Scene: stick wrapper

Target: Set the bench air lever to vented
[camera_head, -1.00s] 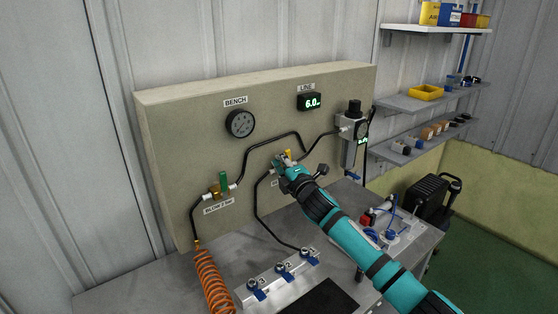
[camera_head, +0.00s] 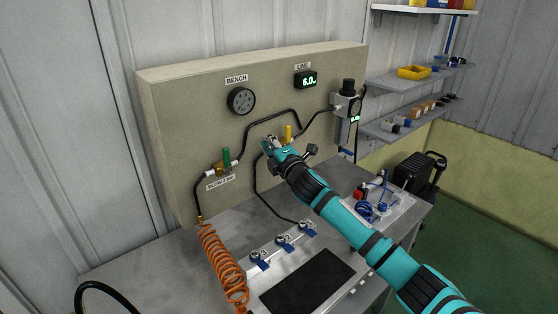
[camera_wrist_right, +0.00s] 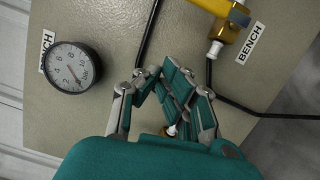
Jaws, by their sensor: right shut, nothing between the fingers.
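The bench air lever is a yellow handle (camera_head: 288,132) standing upright on the beige panel (camera_head: 180,140), just right of my right gripper (camera_head: 267,145). In the right wrist view the yellow valve (camera_wrist_right: 222,30) is at the top, beside a BENCH label (camera_wrist_right: 250,42). My right gripper there (camera_wrist_right: 178,75) is shut and empty, apart from the valve. In the head view the gripper and wrist hide the valve body and its label. The round bench gauge (camera_head: 241,101) is up and left; it also shows in the right wrist view (camera_wrist_right: 72,68). My left gripper is out of view.
A green lever (camera_head: 227,156) stands to the left above the blow label. A black hose (camera_head: 248,135) runs close to the gripper. The line display (camera_head: 305,80) reads about 6.0. The regulator (camera_head: 347,105) is at right. Blue-handled valves (camera_head: 283,241) and an orange coiled hose (camera_head: 222,265) are below.

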